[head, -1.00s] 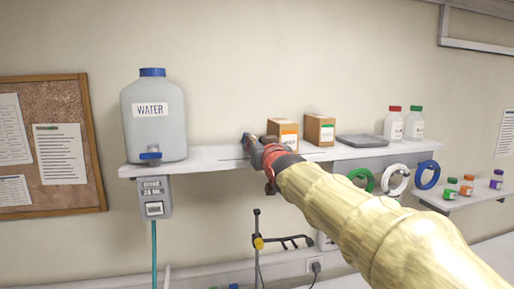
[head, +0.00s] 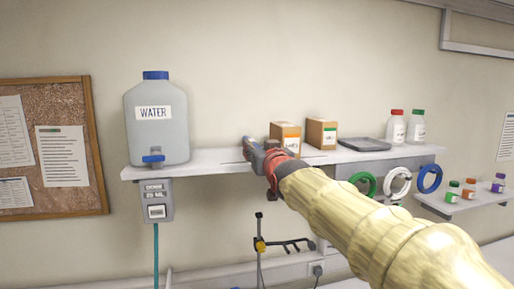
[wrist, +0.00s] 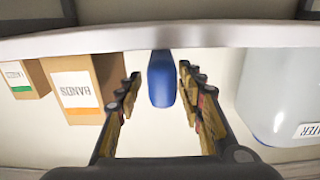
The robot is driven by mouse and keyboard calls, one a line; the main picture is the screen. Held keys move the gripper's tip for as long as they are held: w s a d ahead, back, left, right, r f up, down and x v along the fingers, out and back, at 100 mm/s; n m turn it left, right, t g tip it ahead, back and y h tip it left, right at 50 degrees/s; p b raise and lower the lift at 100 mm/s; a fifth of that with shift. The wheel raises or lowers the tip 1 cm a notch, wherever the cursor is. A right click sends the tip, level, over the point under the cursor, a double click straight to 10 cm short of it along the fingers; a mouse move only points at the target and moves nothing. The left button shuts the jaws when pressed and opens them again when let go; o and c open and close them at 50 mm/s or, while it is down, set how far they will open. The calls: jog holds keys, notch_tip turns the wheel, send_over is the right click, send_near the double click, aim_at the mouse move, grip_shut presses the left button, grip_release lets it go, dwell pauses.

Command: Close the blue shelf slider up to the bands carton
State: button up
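The blue slider (wrist: 162,78) stands at the shelf edge in the wrist view, between my fingers, with a gap on each side. A bit of its blue (head: 248,148) shows at my fingertips in the head view. My gripper (wrist: 158,92) is open around it; in the head view my gripper (head: 256,152) is at the shelf's front, left of the bands carton. The bands carton (head: 285,139) is brown with an orange-marked label. In the wrist view, which is turned over, the carton (wrist: 72,88) is left of my fingers, apart from the slider.
The white shelf (head: 215,161) also holds a water jug (head: 155,125) at left, a second carton (head: 321,133), a grey tray (head: 364,144) and two bottles. Coloured rings (head: 398,180) hang below at right.

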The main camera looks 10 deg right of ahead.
jog(key=s, duration=1.1)
jog(key=shift+w, duration=0.1)
jog(key=shift+w+a+f+p, duration=0.1)
jog(key=shift+w+f+p, duration=0.05)
jog(key=shift+w+p, duration=2.15)
jog(key=shift+w+f+p, duration=0.15)
jog(key=shift+w+p, duration=1.55)
jog(key=shift+p, duration=1.25)
jog(key=shift+w+a+f+p, duration=0.1)
jog(key=shift+w+f+p, duration=0.05)
jog(key=shift+w+p, duration=2.15)
jog(key=shift+s+p, duration=0.3)
jog(key=shift+s, duration=0.05)
jog(key=c, duration=0.4)
